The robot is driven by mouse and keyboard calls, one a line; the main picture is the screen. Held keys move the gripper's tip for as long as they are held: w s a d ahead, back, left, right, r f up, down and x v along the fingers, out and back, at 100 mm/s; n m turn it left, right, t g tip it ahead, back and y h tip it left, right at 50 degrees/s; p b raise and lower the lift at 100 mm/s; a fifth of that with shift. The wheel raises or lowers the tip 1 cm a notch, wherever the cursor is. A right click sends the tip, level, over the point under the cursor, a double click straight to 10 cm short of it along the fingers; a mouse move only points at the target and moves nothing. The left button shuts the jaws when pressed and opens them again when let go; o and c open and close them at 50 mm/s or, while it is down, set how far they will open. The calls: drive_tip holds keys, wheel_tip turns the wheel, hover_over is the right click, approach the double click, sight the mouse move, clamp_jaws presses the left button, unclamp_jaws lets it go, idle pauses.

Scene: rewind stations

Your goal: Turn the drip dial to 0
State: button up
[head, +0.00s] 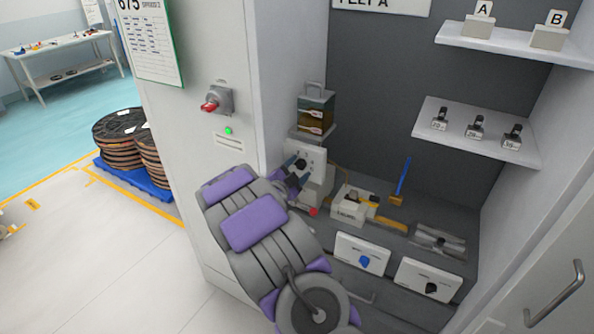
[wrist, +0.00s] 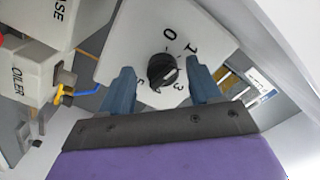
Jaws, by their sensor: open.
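The drip dial (wrist: 163,70) is a black knob on a white panel (wrist: 125,40) in the wrist view. Printed numbers 0, 1, 3 and 5 sit around it, with 0 above the knob. I cannot clearly tell which number its pointer faces. My gripper (wrist: 160,66) is open, with one blue-grey finger on each side of the knob; whether they touch it is unclear. In the head view my gripper (head: 295,180) is at the white dial unit (head: 315,160), and my purple and grey arm hides part of it.
In the head view, panels with a blue knob (head: 364,261) and black knob (head: 431,287) are lower right. A cabinet wall with a red switch (head: 210,106) stands left.

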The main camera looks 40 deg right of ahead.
drive_tip(key=shift+a, duration=0.25)
drive_tip(key=shift+c, duration=0.3)
drive_tip(key=shift+a+r, duration=0.1)
drive_tip(key=shift+a, duration=0.05)
drive_tip(key=c, duration=1)
drive_tip(key=shift+r+n+p, duration=0.15)
drive_tip(key=shift+n+p, duration=0.15)
drive_tip(key=shift+p, duration=0.2)
drive_tip(key=n+p, duration=0.2)
drive_tip(key=p, duration=0.2)
drive_tip(key=shift+r, duration=0.2)
drive_tip(key=n+p, duration=0.2)
drive_tip(key=p, duration=0.1)
drive_tip(key=shift+n+p, duration=0.3)
drive_tip(key=shift+n, duration=0.1)
drive_tip(key=shift+f+n+p, duration=0.1)
drive_tip(key=shift+n+p, duration=0.5)
drive_tip(key=shift+p, duration=0.05)
drive_tip(key=shift+o, duration=0.2)
drive_tip(key=shift+f, duration=0.1)
